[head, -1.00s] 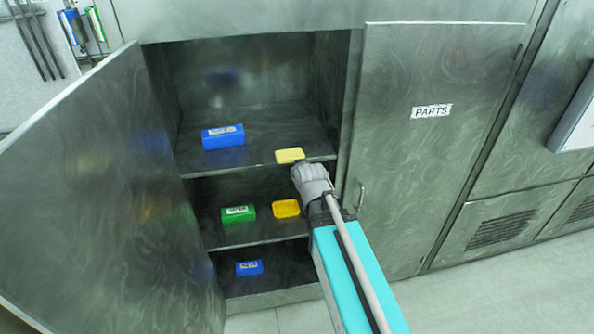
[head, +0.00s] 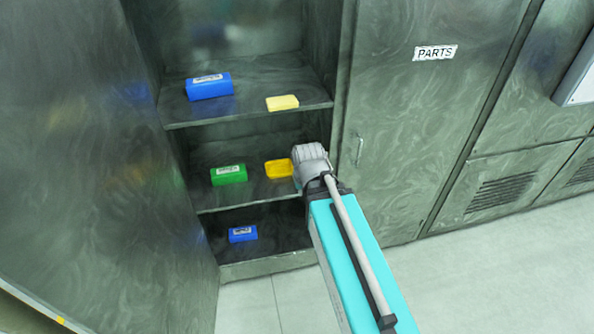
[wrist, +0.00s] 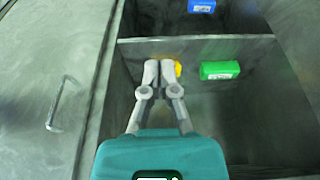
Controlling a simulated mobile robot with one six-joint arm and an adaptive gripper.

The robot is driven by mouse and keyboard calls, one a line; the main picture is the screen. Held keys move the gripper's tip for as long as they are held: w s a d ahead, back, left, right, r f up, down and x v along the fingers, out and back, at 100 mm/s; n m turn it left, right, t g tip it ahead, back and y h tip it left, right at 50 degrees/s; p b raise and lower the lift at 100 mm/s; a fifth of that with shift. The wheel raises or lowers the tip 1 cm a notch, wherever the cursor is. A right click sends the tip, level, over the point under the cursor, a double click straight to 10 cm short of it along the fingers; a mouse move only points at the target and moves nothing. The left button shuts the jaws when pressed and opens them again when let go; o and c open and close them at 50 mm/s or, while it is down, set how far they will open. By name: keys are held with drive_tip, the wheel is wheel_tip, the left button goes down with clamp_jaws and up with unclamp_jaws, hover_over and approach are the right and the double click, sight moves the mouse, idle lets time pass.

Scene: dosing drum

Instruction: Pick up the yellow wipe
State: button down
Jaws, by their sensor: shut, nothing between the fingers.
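Two yellow things show in the head view. A pale yellow flat block (head: 282,103), which looks like a folded wipe, lies near the front edge of the top shelf. A deeper yellow, shallow tray-like piece (head: 278,169) lies on the middle shelf, partly behind my gripper. My gripper (head: 312,152) is in front of the cabinet opening at its right side, below the pale block and beside the deeper yellow piece. In the wrist view my gripper (wrist: 159,70) has its fingertips together and empty, with the deeper yellow piece (wrist: 178,69) partly hidden behind them.
A blue box (head: 209,87) shares the top shelf. A green box (head: 229,175) is on the middle shelf, another blue box (head: 243,234) on the bottom one. The open door (head: 90,180) bounds the left; the shut PARTS door (head: 430,120) with its handle is close on the right.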

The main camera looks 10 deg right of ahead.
drive_tip(key=s+f+g+b, duration=0.3)
drive_tip(key=s+f, duration=0.2)
drive_tip(key=shift+s, duration=0.4)
drive_tip(key=shift+d+f, duration=0.1)
